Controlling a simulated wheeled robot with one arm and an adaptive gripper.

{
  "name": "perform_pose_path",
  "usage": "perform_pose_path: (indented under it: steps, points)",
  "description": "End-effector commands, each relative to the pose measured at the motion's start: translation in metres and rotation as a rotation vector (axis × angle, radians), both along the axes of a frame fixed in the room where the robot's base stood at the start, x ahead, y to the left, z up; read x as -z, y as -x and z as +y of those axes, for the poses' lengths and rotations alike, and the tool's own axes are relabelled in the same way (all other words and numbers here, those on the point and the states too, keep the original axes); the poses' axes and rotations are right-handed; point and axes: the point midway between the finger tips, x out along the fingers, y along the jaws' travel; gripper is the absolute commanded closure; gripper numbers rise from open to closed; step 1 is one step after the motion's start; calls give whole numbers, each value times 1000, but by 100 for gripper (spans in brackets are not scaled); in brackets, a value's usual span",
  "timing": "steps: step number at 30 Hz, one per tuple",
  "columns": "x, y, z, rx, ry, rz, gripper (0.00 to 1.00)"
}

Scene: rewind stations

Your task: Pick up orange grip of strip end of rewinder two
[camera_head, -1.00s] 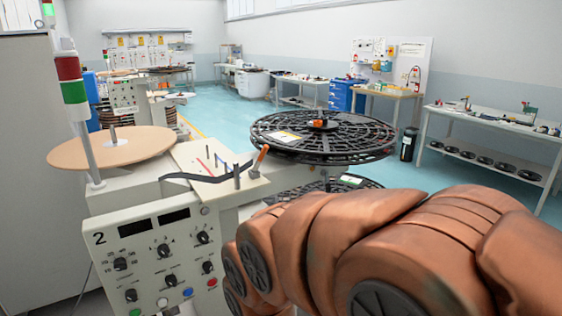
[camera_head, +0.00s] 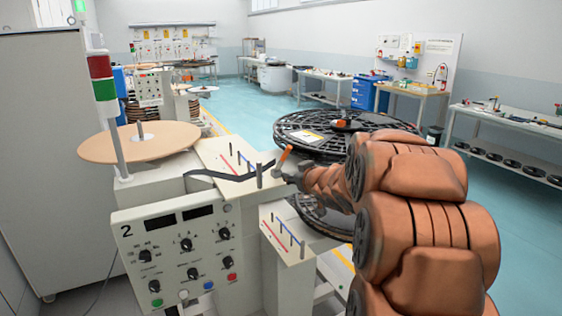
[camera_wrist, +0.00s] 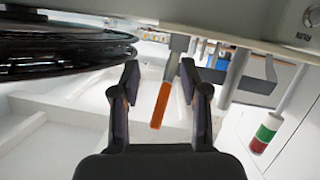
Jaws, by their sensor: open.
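The orange grip (camera_head: 285,154) sticks up at the right end of the dark strip (camera_head: 228,180) on rewinder two (camera_head: 180,247), beside the guide plate. In the wrist view the orange grip (camera_wrist: 161,104) lies between the two open fingers of my gripper (camera_wrist: 158,82), with no visible contact on either side. The grip hangs from a grey piece at the strip's end (camera_wrist: 177,50). In the head view my gripper (camera_head: 290,171) is at the grip, small and partly hidden by my arm.
A black reel (camera_head: 315,137) stands just behind and right of the grip, and shows close at left in the wrist view. Guide posts (camera_head: 259,172) rise from the plate to the left. A signal tower (camera_head: 103,85) and tan disc (camera_head: 140,142) stand farther left.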

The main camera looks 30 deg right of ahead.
Motion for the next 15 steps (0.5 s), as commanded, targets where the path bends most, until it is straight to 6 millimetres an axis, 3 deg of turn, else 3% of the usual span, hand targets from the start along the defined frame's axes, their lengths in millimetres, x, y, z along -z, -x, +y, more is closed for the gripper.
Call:
perform_pose_path:
  steps: [5,15]
  points:
    - [-10,-10,-15,-154,-44,-148,55]
    - [-17,6,-12,-376,-142,-304,55]
